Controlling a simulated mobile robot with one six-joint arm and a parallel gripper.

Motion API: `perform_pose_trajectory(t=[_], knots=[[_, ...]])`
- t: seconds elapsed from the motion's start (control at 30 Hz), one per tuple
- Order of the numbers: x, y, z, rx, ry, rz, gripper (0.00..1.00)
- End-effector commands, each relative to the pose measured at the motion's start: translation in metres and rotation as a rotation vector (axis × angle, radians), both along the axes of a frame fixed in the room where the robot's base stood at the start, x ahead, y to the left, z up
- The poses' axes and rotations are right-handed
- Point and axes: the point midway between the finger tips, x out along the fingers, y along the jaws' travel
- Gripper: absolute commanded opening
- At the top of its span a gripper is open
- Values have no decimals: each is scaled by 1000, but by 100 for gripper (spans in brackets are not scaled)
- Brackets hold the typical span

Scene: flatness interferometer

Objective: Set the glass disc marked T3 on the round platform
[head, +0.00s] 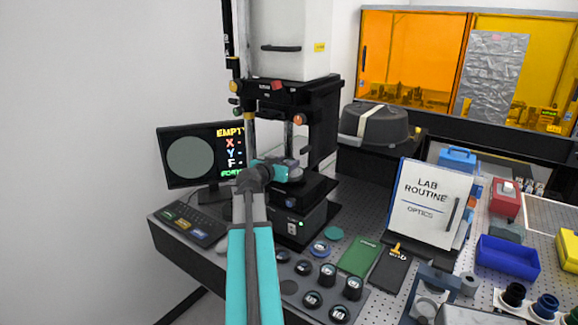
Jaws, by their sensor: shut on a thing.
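My gripper (291,168) reaches into the tall black instrument (297,120), at the height of its middle opening. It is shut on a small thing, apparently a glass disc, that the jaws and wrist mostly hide. I cannot read a T3 mark on it. The round platform is largely hidden behind and below my gripper, so I cannot tell whether the held thing touches it. Several dark round pieces with pale marks stand on the bench in front, among them one at the front (340,314) and a taller one (353,287); their marks are too small to read.
A monitor (192,155) reading EMPTY and a keypad (187,224) stand left of the instrument. The instrument's posts closely flank my gripper.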

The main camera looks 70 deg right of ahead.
Motion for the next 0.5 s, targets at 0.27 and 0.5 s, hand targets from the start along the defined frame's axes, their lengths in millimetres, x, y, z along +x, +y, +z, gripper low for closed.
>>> perform_pose_trajectory(t=[0.27, 0.5], knots=[[0, -8, 0, 0, 0, 0, 19], [0, -9, 0, 0, 0, 0, 19]])
